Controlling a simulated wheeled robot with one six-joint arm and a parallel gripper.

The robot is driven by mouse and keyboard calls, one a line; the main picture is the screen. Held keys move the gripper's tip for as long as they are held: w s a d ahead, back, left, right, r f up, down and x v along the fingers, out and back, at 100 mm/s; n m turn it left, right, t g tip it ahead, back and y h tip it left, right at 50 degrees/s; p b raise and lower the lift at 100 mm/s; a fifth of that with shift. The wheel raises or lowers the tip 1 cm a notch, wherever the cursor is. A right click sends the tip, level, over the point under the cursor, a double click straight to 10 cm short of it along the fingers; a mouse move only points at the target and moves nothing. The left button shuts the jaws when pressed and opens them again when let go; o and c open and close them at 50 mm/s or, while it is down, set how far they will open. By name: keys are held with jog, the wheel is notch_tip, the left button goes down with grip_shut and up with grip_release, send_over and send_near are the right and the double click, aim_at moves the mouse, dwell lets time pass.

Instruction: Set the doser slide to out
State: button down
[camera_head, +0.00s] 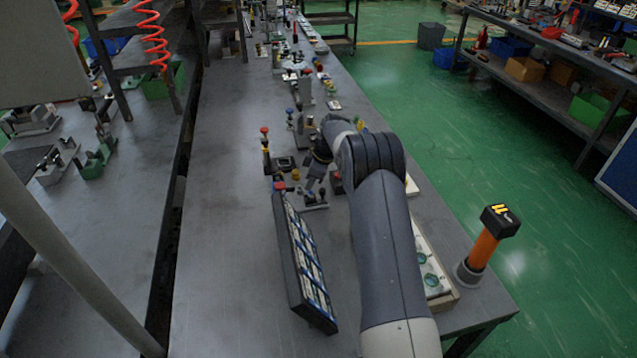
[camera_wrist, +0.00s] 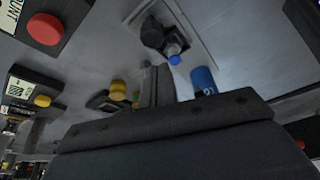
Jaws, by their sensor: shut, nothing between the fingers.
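My gripper (camera_wrist: 157,72) shows in the wrist view with its two fingers together and nothing between them. In the head view the gripper end (camera_head: 315,172) is a dark shape low over the cluster of valve blocks, partly hidden by my arm. Just beyond the fingers, in the wrist view, is a pale plate with a dark fitting and a blue-tipped part (camera_wrist: 174,52). A blue cylinder with white lettering (camera_wrist: 204,81) stands right of the fingers. I cannot tell for sure which part is the doser slide, nor its setting.
In the wrist view, a red button (camera_wrist: 45,28), a yellow button (camera_wrist: 42,100) and yellow knobs (camera_wrist: 118,88) lie left. In the head view, a tilted dark panel (camera_head: 305,265) and an orange post with black top (camera_head: 483,245) stand nearer. The bench's left side is clear.

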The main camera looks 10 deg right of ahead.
jog(key=shift+w+a+r, duration=0.3)
jog(key=shift+w+r, duration=0.1)
jog(key=shift+r, duration=0.25)
jog(key=b+v, duration=0.1)
jog(key=v, duration=0.7)
jog(key=shift+s+r, duration=0.3)
jog(key=shift+a, duration=0.1)
jog(key=shift+f, duration=0.1)
jog(key=p, duration=0.1)
send_over(316, 196)
jog(key=a, duration=0.2)
jog(key=x, duration=0.2)
jog(key=d+x, duration=0.1)
jog(key=x, duration=0.4)
jog(key=shift+d+f, duration=0.3)
jog(key=shift+d+f+p, duration=0.2)
jog(key=shift+f+p, duration=0.25)
jog(key=shift+f, duration=0.65)
jog(key=shift+s+d+r, duration=0.15)
jog(key=shift+d, duration=0.35)
jog(key=shift+s+d, duration=0.25)
jog(key=shift+d, duration=0.2)
